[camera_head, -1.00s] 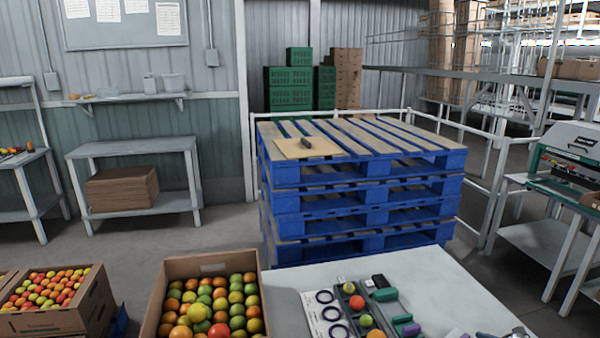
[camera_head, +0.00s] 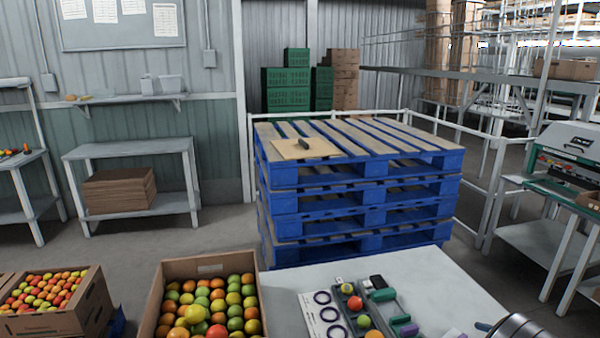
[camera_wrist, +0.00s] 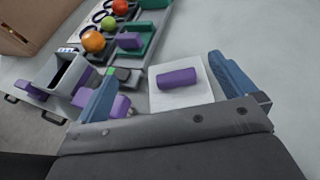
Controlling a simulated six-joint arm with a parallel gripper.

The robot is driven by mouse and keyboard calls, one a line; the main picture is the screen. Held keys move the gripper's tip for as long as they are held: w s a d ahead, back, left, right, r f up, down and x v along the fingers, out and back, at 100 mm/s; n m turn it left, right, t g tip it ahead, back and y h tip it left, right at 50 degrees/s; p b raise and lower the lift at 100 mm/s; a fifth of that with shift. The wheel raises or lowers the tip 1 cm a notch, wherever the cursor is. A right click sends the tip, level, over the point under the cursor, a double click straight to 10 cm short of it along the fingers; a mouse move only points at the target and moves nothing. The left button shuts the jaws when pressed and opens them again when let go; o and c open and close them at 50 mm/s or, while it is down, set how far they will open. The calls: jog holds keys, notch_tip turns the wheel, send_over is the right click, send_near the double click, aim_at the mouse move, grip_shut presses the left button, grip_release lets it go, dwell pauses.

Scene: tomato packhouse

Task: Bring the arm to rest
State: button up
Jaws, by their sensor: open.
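My gripper (camera_wrist: 162,66) shows in the wrist view as two blue fingers spread wide apart, with nothing between them. It is open above the light work table (camera_wrist: 240,28). Beyond and below the fingers, a purple block (camera_wrist: 178,78) lies on a white square pad (camera_wrist: 190,100), apart from both fingers. In the head view, only a grey rounded piece of my arm shows at the bottom right, over the table (camera_head: 420,268); the fingers are out of that picture.
A dark tray (camera_head: 352,318) with small tomatoes and a ring card (camera_head: 312,310) lie on the table. A green holder (camera_head: 383,295) stands beside them. A tomato box (camera_head: 172,270) is left of the table. Blue pallets (camera_head: 365,195) are stacked behind. The table's back right is bare.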

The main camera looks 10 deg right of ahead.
jog(key=s+r, duration=0.5)
jog(key=s, duration=0.3)
jog(key=s+a+f+n+g+y, duration=0.3)
jog(key=s+a+n+g+y, duration=0.1)
jog(key=a+n+g, duration=0.3)
jog(key=s+a+f+n+g+y, duration=0.4)
jog(key=a+n+g+y, duration=0.15)
jog(key=a, duration=0.45)
jog(key=s+r+n+g+h, duration=0.2)
jog(key=r+n+g+h, duration=0.1)
jog(key=n+g+h, duration=0.4)
jog(key=s+r+n+g+h, duration=0.3)
jog(key=n+g+h, duration=0.4)
jog(key=n+h, duration=0.3)
jog(key=shift+s+r+n, duration=0.25)
jog(key=shift+r+n, duration=0.4)
jog(key=shift+n, duration=1.4)
